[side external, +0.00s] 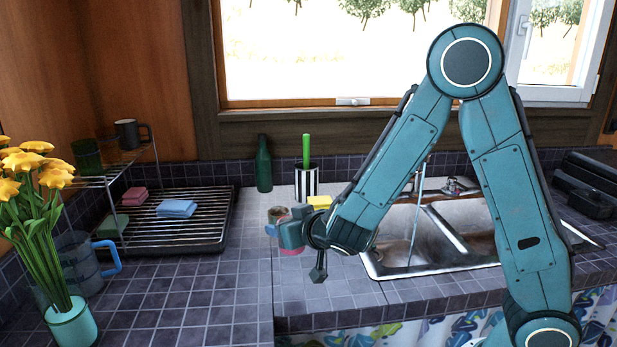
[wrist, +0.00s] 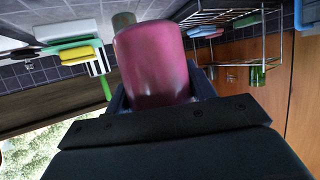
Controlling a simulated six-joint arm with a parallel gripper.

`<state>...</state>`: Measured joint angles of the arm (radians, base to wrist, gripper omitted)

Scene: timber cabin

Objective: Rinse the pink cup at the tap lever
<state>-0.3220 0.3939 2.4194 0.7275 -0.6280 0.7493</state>
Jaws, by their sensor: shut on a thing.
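My gripper (side external: 291,232) is shut on the pink cup (wrist: 150,62), which fills the middle of the wrist view between the fingers. In the side view only a pink sliver of the cup (side external: 291,252) shows below the gripper, above the counter left of the sink. The metal sink (side external: 458,225) lies to the right, partly hidden by my arm. The tap lever (side external: 455,186) stands at its back edge. A thin pale vertical line, like running water, drops into the basin.
A brownish cup (side external: 277,213) is close behind my gripper. A striped holder (side external: 306,183) with a green-handled tool, a yellow sponge (side external: 319,202) and a green bottle (side external: 263,165) stand behind. A drying rack (side external: 195,235) and flowers (side external: 40,210) are left. The front counter is clear.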

